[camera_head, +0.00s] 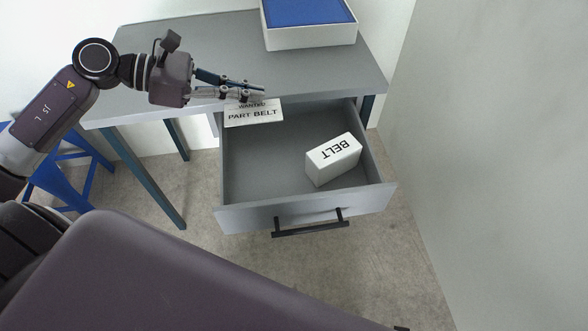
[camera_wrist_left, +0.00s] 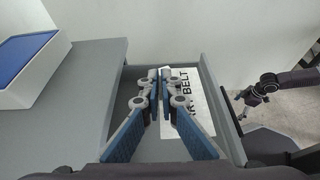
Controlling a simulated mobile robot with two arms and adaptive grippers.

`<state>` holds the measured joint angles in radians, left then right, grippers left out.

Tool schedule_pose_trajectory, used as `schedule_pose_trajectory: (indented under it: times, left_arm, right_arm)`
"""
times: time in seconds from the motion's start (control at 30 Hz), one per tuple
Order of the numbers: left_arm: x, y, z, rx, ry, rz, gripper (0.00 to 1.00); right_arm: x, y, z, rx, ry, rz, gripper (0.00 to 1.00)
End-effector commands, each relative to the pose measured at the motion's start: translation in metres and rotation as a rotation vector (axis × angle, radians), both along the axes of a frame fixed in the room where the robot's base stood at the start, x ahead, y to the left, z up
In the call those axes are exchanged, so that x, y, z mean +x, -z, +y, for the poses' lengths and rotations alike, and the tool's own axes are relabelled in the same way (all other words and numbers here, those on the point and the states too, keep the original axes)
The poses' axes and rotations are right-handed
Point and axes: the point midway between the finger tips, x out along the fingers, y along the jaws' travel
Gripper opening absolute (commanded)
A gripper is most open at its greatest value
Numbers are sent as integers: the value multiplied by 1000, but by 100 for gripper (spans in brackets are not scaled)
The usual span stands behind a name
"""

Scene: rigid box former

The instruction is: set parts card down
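The parts card (camera_head: 254,116), white and printed "WANTED PART BELT", is at the back left of the open drawer (camera_head: 262,170), overlapping the desk's front edge in the head view. My left gripper (camera_head: 262,92) is over the card's upper edge. In the left wrist view its fingers (camera_wrist_left: 160,92) are nearly together, with the card (camera_wrist_left: 197,112) showing face-on to their right. They appear shut on the card's edge, though the contact is hidden. My right gripper (camera_wrist_left: 243,97) shows small and dark in the left wrist view; its opening is unclear.
A white box (camera_head: 333,158) marked "BELT" lies tilted in the drawer's right part. A white bin with a blue inside (camera_head: 310,38) stands on the grey desk (camera_head: 215,45). The drawer's middle is clear. A wall (camera_head: 490,150) is at the right; a blue stool (camera_head: 75,175) is at the left.

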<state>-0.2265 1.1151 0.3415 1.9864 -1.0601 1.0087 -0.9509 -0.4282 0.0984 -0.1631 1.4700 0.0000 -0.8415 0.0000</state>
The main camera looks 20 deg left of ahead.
Motion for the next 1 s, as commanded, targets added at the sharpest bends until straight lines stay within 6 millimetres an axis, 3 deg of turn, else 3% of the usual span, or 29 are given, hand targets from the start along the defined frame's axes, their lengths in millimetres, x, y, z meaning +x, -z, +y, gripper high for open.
schedule_pose_trajectory:
  times: [0.17,0.27,0.7,1.0]
  left_arm:
    - [3,13,4,-2,-3,0,0]
    - [3,32,4,-5,-3,3,0]
    - [3,144,4,-3,-4,0,0]
    - [3,175,4,-3,-3,-1,0]
  right_arm:
    - [7,-1,1,1,1,-7,100]
    - [10,-7,1,1,2,-11,100]
    - [32,-52,4,5,7,-38,100]
    - [37,-70,4,5,8,-47,100]
